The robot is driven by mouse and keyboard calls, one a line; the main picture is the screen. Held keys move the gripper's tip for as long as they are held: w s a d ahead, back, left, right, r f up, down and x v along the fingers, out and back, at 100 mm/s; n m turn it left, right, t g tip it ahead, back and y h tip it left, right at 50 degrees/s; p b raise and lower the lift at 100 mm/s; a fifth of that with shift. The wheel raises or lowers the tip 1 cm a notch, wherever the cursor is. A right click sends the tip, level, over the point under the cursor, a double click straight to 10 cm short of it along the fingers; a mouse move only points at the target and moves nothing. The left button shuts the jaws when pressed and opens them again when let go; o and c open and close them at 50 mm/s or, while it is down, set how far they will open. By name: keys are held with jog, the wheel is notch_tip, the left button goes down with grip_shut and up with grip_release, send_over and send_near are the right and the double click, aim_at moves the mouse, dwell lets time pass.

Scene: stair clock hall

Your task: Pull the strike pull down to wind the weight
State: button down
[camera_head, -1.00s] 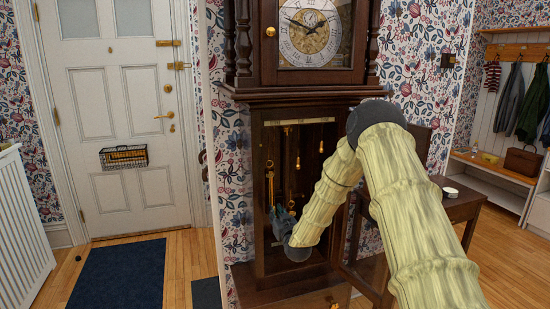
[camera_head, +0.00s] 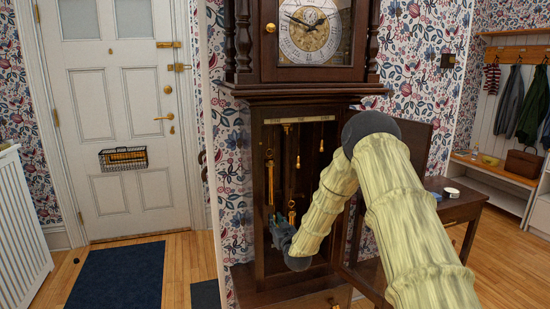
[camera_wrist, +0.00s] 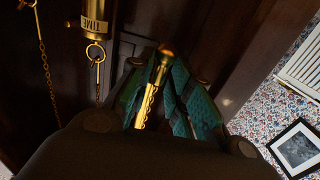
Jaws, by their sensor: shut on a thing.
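The tall dark clock case (camera_head: 258,200) stands with its lower front open, and brass parts hang inside. My gripper (camera_head: 277,228) is low inside the case, near its left side. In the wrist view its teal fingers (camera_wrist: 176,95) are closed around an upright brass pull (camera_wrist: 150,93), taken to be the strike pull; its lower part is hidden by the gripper. A brass weight marked TIME (camera_wrist: 95,18) hangs beside it, with a ring and hook below. In the head view a brass rod-like part (camera_head: 270,180) hangs at the left above the gripper, and small brass pulls (camera_head: 298,161) hang further right.
The open case door (camera_head: 415,145) and a small dark table (camera_head: 460,205) stand at the right, near my arm. A white door (camera_head: 120,120) and dark mat (camera_head: 118,275) are at the left. A framed picture (camera_wrist: 297,148) shows in the wrist view.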

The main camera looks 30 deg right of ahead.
notch_tip(320, 180, down, 7)
jog(key=b, duration=0.3)
jog(key=shift+s+f+b, duration=0.15)
jog(key=shift+b, duration=0.25)
jog(key=c, duration=1.4)
grip_release()
jog(key=shift+o, duration=0.2)
jog(key=shift+r, duration=0.2)
jog(key=p+v, duration=0.3)
jog(key=v, duration=0.8)
jog(key=shift+s, duration=0.35)
